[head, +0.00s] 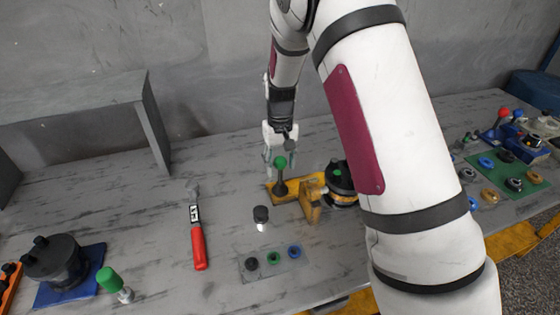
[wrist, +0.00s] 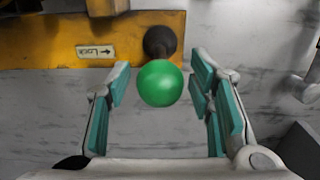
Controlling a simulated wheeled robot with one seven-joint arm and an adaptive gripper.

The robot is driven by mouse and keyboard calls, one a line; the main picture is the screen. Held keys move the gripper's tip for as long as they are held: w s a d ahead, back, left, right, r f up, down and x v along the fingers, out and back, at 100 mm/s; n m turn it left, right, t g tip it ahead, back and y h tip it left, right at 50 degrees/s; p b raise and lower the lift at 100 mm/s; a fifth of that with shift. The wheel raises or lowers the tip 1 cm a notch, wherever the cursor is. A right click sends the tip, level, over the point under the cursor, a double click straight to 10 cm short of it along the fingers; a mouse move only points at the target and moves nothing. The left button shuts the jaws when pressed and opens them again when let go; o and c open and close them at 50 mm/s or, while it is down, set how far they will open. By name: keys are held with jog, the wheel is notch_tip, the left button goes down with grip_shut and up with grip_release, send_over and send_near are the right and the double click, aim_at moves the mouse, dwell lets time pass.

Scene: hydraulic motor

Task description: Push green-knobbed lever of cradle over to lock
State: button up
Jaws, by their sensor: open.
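The lever's green knob (head: 280,162) stands up from the yellow cradle (head: 310,208) in the head view. In the wrist view the green knob (wrist: 160,83) lies between the two fingers, with a gap on each side. The lever's dark base (wrist: 160,42) shows behind it on the cradle's yellow plate (wrist: 50,40). A "Lock" label (wrist: 95,51) on the plate has an arrow pointing left in the wrist view. My gripper (wrist: 160,95) is open around the knob, pointing down in the head view; its fingertips (head: 279,160) are partly hidden there.
A black motor part with a green dot (head: 338,172) sits at the cradle's right, partly behind my arm. A grey shelf (head: 150,130) stands left.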

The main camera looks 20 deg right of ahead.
jog(key=c, duration=0.8)
jog(key=shift+o, duration=0.2)
jog(key=shift+a, duration=0.2)
jog(key=shift+a+f, duration=0.1)
jog(key=shift+a, duration=0.7)
jog(key=shift+a+f, duration=0.15)
jog(key=shift+a, duration=0.45)
